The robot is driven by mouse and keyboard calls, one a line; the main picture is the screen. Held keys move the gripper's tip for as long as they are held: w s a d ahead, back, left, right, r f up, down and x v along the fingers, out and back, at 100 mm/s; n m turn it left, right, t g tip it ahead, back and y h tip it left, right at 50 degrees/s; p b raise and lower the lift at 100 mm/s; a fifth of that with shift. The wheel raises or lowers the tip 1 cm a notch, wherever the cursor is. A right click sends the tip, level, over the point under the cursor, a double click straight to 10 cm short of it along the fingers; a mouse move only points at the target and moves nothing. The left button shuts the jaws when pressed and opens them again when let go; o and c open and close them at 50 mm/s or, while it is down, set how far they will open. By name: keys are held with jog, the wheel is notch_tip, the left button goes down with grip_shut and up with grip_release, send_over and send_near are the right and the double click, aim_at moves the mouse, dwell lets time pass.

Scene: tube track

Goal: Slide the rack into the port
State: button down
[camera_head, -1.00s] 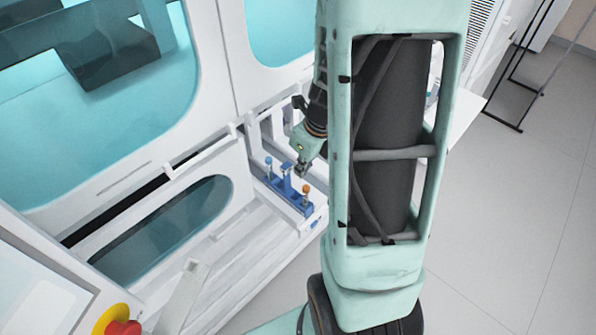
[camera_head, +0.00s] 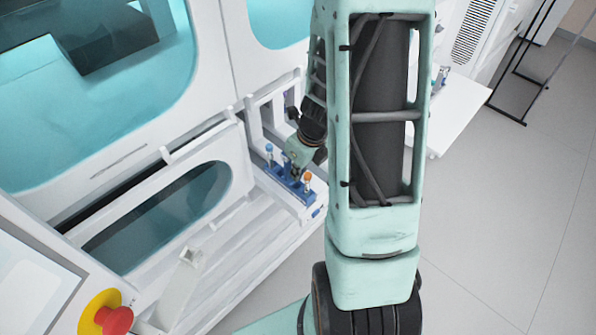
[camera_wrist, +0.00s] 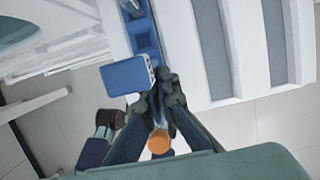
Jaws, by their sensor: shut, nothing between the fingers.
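The blue rack (camera_head: 310,199) sits on a white ledge at the white-framed opening (camera_head: 265,122) in the head view. It holds a blue-capped tube (camera_head: 269,150) at its far end and an orange-capped tube (camera_head: 307,178) at its near end. My gripper (camera_head: 296,172) is low over the rack's middle, between the tubes. In the wrist view my gripper (camera_wrist: 168,84) is shut and empty, close beside the rack's raised blue block (camera_wrist: 126,76). I cannot tell whether they touch. The orange cap (camera_wrist: 158,142) shows between my finger linkages. My gripper hides the rack's middle in the head view.
A white machine with teal windows (camera_head: 90,120) stands on the left, with white rails and a sloping panel below. A red and yellow button (camera_head: 112,318) is at bottom left. A white table (camera_head: 455,110) is at right. Open floor (camera_head: 470,220) lies on the right.

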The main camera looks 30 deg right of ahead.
jog(key=shift+w+a+r+p, duration=0.1)
jog(key=shift+w+a+p, duration=0.1)
jog(key=shift+w+p, duration=0.25)
jog(key=shift+w+a+r+p, duration=0.1)
jog(key=shift+w+a+p, duration=0.15)
jog(key=shift+w, duration=0.3)
jog(key=shift+w+f, duration=0.25)
